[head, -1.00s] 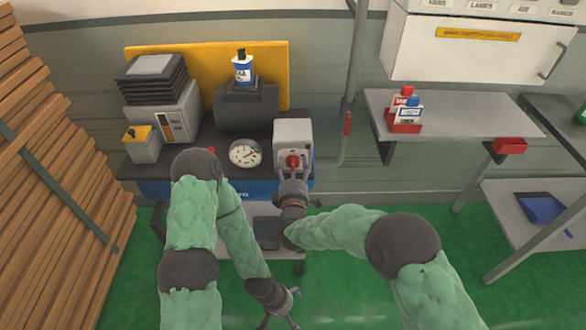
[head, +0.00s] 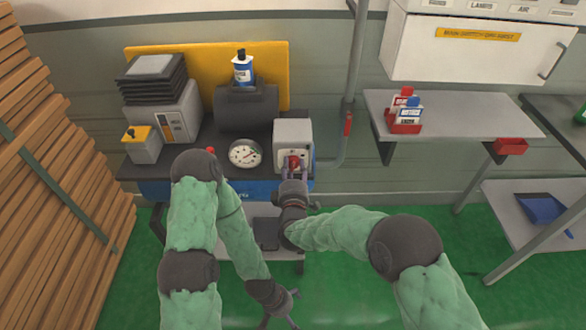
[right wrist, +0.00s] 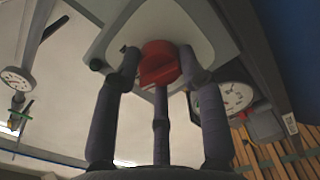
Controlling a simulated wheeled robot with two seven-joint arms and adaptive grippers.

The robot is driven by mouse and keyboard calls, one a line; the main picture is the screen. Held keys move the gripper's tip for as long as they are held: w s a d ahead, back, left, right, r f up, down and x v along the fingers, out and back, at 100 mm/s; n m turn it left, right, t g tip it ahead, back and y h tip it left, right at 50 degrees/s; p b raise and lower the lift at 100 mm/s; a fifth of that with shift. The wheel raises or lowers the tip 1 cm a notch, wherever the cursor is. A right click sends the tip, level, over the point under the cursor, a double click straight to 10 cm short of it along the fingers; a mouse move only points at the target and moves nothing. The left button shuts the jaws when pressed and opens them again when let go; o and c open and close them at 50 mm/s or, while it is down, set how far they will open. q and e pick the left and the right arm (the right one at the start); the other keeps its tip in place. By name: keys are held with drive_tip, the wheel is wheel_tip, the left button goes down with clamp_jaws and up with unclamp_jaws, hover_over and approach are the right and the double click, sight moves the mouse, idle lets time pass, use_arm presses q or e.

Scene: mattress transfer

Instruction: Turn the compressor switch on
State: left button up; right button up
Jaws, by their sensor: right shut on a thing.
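The compressor switch is a red knob (head: 292,162) on the front of a light grey box (head: 292,131) at the right end of the compressor bench. In the right wrist view the red knob (right wrist: 158,64) sits on a pale plate, with the fingers around it. My right gripper (head: 294,174) is shut on the knob, and its fingers hide part of it. My left gripper (head: 291,300) hangs low over the green floor, away from the bench, with its fingers apart and nothing between them.
A round gauge (head: 245,153) is left of the switch box. A dark tank (head: 246,107) with a blue bottle (head: 243,70) on top stands behind. A grey pipe (head: 354,80) rises to the right. Stacked planks (head: 50,150) line the left side.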

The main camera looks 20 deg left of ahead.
drive_tip(key=m+b, duration=0.1)
drive_tip(key=m, duration=0.3)
drive_tip(key=shift+f, duration=0.1)
drive_tip(key=m+b, duration=0.1)
drive_tip(key=m, duration=0.4)
drive_tip(key=shift+m, duration=0.3)
idle(0.4)
drive_tip(key=o, duration=1.2)
drive_tip(key=shift+c, duration=0.2)
drive_tip(key=v, duration=1.2)
